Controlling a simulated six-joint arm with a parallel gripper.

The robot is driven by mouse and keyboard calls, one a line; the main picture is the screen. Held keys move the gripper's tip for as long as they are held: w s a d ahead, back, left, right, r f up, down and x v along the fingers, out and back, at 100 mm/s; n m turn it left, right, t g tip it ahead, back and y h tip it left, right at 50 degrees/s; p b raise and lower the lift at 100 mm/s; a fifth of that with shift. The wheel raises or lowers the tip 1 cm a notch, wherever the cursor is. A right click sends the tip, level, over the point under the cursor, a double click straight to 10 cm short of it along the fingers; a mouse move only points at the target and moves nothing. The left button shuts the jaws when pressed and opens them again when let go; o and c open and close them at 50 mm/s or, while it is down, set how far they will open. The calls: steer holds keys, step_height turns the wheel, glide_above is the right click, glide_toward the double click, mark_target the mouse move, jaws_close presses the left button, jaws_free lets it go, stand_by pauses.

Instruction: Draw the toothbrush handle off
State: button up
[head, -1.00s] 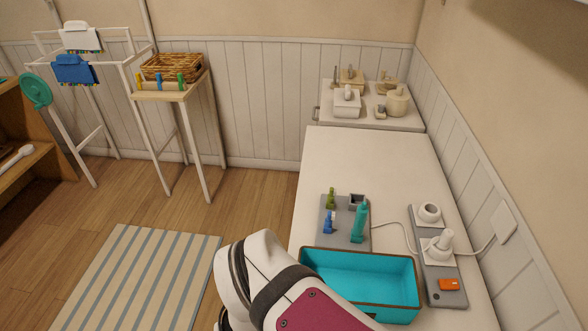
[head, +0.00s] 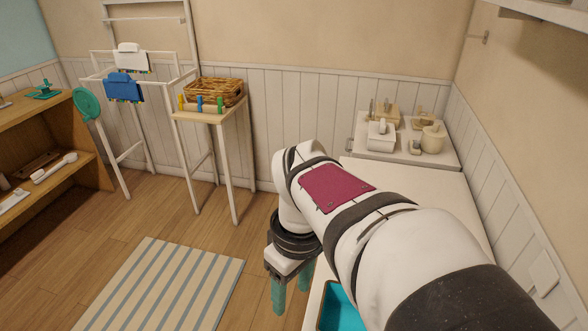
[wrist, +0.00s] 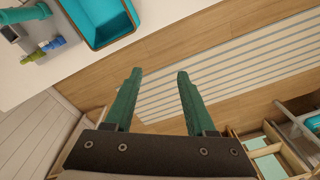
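A teal upright piece that looks like the toothbrush handle (wrist: 14,22) shows at the top left corner of the wrist view, partly cut off. Small blue (wrist: 53,44) and green (wrist: 33,57) pieces are beside it. In the head view my arm hides all of these. My gripper (head: 292,298) points down with its teal fingers apart, beyond the left edge of the white counter. The wrist view shows nothing between the fingertips (wrist: 159,72). The gripper is clear of the handle.
A teal bin (wrist: 98,14) sits on the counter between the handle and my gripper. A striped rug (head: 165,290) lies on the open floor. A small table (head: 208,116) with a wicker basket (head: 214,91) stands behind.

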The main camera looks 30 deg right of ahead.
steer(key=shift+o, duration=0.7)
steer(key=w+d+n, duration=0.2)
steer(key=d+n, duration=0.2)
steer(key=d, duration=0.3)
steer(key=w+d+n+h, duration=0.1)
steer(key=w+d+n, duration=0.2)
steer(key=d, duration=0.5)
steer(key=shift+w+d+f+n, duration=0.2)
steer(key=shift+f+n, duration=0.15)
steer(key=shift+n, duration=0.05)
steer(key=d+f+n+h, duration=0.15)
steer(key=d+n, duration=0.45)
steer(key=d, duration=0.7)
steer(key=shift+n+g, duration=0.3)
steer(key=d+f, duration=0.1)
steer(key=f, duration=1)
steer(key=s+d+f, duration=0.1)
steer(key=f, duration=0.4)
steer(key=shift+d+f, duration=0.3)
steer(key=shift+d, duration=0.05)
jaws_close()
